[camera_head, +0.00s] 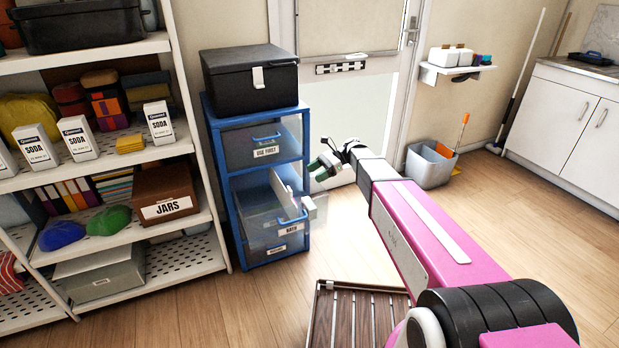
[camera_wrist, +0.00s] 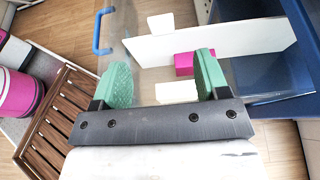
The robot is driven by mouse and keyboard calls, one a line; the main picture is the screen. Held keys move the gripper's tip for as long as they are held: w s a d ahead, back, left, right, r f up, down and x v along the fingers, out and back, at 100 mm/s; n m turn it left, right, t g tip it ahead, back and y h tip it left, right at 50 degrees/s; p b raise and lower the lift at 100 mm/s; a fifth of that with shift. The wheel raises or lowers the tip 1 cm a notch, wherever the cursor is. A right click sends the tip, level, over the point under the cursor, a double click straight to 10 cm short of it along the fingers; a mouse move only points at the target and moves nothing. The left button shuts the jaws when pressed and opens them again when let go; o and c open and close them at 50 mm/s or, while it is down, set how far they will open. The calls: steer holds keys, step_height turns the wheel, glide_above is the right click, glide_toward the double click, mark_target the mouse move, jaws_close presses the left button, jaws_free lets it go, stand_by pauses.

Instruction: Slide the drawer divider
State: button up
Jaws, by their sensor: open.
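The white drawer divider (camera_head: 284,194) stands in a pulled-out clear drawer (camera_head: 268,238) of the blue-framed unit, its upper edge above the drawer front. In the wrist view the divider (camera_wrist: 225,40) is a long white panel crossing the drawer, with a magenta block (camera_wrist: 184,64) against its near side. My gripper (camera_head: 323,165) is up and to the right of the open drawer in the head view. In the wrist view my gripper (camera_wrist: 160,70) has its green fingers wide apart. The magenta block appears between and beyond them; whether they touch it cannot be told.
A black box (camera_head: 250,80) sits on the blue unit (camera_head: 224,180). A closed "USE FIRST" drawer (camera_head: 252,148) is above the open one. A white shelf rack (camera_head: 180,260) stands left. A slatted wooden stool (camera_head: 350,318) is below my arm.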

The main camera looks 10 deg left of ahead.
steer(key=shift+d, duration=0.1)
steer(key=c, duration=0.6)
steer(key=n+t+h, duration=0.7)
steer(key=n+h, duration=0.4)
steer(key=n, duration=0.6)
glide_toward(290, 190)
steer(key=shift+w+f, duration=0.35)
steer(key=shift+f, duration=0.1)
steer(key=shift+a+r+n, duration=0.3)
steer(key=shift+n, duration=0.2)
step_height(290, 190, down, 11)
steer(key=shift+r, duration=0.15)
jaws_close()
